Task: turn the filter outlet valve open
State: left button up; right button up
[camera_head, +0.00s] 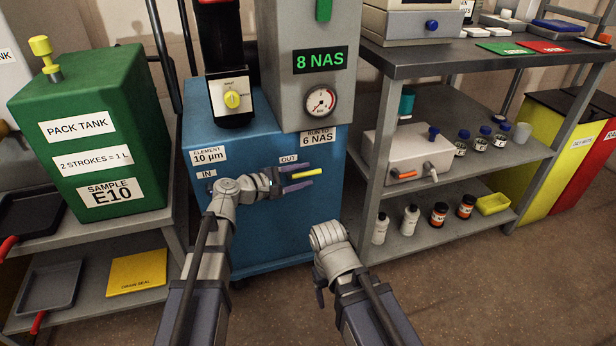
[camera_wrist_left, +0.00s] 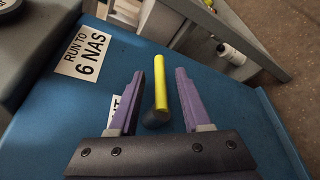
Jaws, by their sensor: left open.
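The filter outlet valve has a yellow lever (camera_head: 308,173) by the OUT label (camera_head: 289,158) on the front of the blue filter cart (camera_head: 265,225). The lever lies about level in the head view. My left gripper (camera_head: 310,174) is open, with one purple finger above the lever and one below. In the left wrist view the yellow lever (camera_wrist_left: 160,85) stands between the two fingers, with a gap on both sides. Its dark pivot (camera_wrist_left: 157,118) sits close to the palm. My right gripper (camera_head: 319,288) hangs low before the cart, mostly hidden by its wrist.
A gauge (camera_head: 321,101) and an 8 NAS display (camera_head: 320,60) are on the grey box above. A green pack tank (camera_head: 90,135) stands on a bench at left. A grey shelf rack (camera_head: 440,200) with bottles stands close at right. My left forearm partly covers the IN side.

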pick_arm(q)
jog(key=shift+x, duration=1.05)
grip_shut()
dwell(0.7)
